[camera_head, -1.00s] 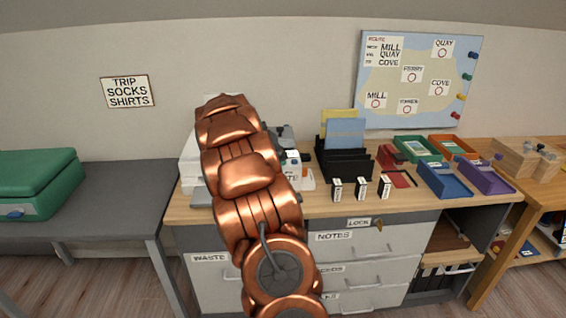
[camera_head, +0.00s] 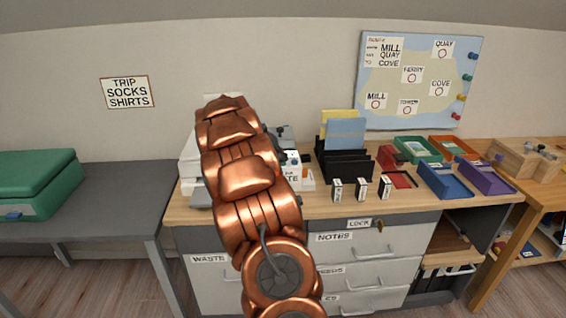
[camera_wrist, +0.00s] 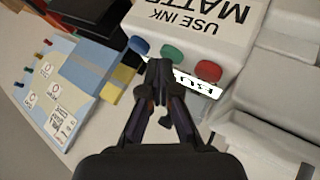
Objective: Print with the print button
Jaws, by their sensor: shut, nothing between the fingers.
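My gripper (camera_wrist: 158,72) is shut and empty in the wrist view. Its fingertips appear just in front of a white unit (camera_wrist: 185,28) marked "USE INK MATTE". Three round buttons line its edge: blue (camera_wrist: 139,45), green (camera_wrist: 173,54) and red (camera_wrist: 208,71). The fingertips overlap the view just below the blue and green ones; I cannot tell whether they touch anything. A white label strip (camera_wrist: 205,87) beside the buttons is partly covered by the fingers, so I cannot tell which is the print button. In the head view, my arm hides the gripper and most of the white machine (camera_head: 188,165).
A black file holder (camera_head: 345,166) with blue and yellow folders stands to the right. Several small labelled blocks (camera_head: 361,189) sit at the desk's front. Colored trays (camera_head: 442,181) lie further right. A route board (camera_head: 420,80) hangs behind. A green case (camera_head: 40,180) rests on the left table.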

